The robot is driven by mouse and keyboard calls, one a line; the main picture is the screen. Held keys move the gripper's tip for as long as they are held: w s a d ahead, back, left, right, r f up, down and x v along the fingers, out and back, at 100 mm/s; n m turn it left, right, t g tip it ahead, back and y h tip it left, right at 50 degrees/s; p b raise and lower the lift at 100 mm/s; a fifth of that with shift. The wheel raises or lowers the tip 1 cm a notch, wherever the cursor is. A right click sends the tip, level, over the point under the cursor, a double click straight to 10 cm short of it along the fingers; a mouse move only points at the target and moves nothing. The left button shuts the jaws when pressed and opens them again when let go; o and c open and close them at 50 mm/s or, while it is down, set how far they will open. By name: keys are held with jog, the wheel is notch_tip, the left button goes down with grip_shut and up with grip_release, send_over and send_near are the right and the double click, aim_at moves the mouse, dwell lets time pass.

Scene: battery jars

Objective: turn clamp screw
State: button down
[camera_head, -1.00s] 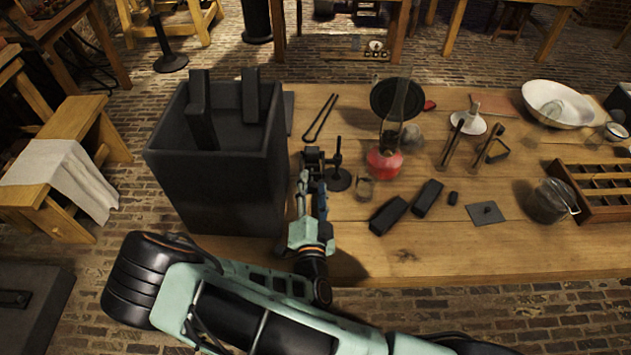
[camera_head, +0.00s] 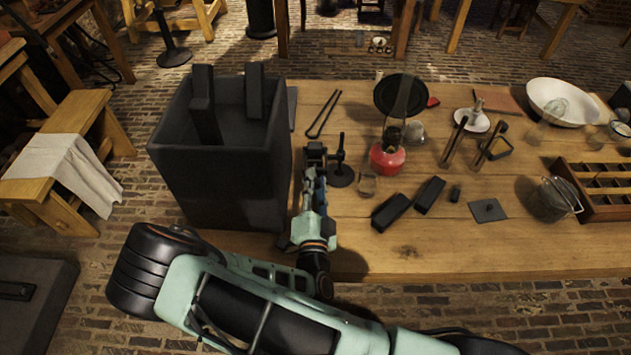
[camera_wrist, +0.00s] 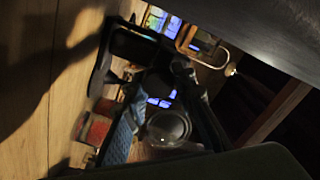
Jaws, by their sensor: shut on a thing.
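My gripper (camera_head: 314,168) reaches forward over the table, close to the right wall of the large dark square jar (camera_head: 215,185). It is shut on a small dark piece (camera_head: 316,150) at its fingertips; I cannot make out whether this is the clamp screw. A dark stand (camera_head: 341,177) with a round base and upright rod is just right of the fingers. In the wrist view my gripper (camera_wrist: 165,85) shows a bluish finger and a dark finger, and the dim picture hides the held part's shape. Two dark upright plates (camera_head: 204,105) stand in the jar.
A red-based lamp (camera_head: 387,159) and a small glass (camera_head: 367,184) stand right of the stand. Dark blocks (camera_head: 391,211) lie in front. Tongs (camera_head: 324,114) lie behind. A wooden rack (camera_head: 600,205) is far right. The table's front middle (camera_head: 430,255) is clear.

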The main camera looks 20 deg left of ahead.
jog(key=m+p, duration=0.1)
jog(key=m, duration=0.3)
jog(key=shift+m, duration=0.3)
jog(key=m+p, duration=0.1)
jog(key=m, duration=0.3)
jog(key=shift+m, duration=0.3)
jog(key=m, duration=0.4)
jog(key=shift+f+m+p, duration=0.15)
jog(key=shift+m+p, duration=0.15)
jog(key=m, duration=0.4)
jog(key=shift+f+m, duration=0.1)
jog(key=shift+m, duration=0.2)
jog(key=m, duration=0.4)
jog(key=shift+a, duration=0.1)
jog(key=m+b, duration=0.1)
jog(key=m, duration=0.4)
jog(key=m+b, duration=0.2)
jog(key=m, duration=0.3)
jog(key=shift+a, duration=0.1)
jog(key=shift+m+b, duration=0.7)
jog(key=shift+m, duration=1)
jog(key=shift+a, duration=0.1)
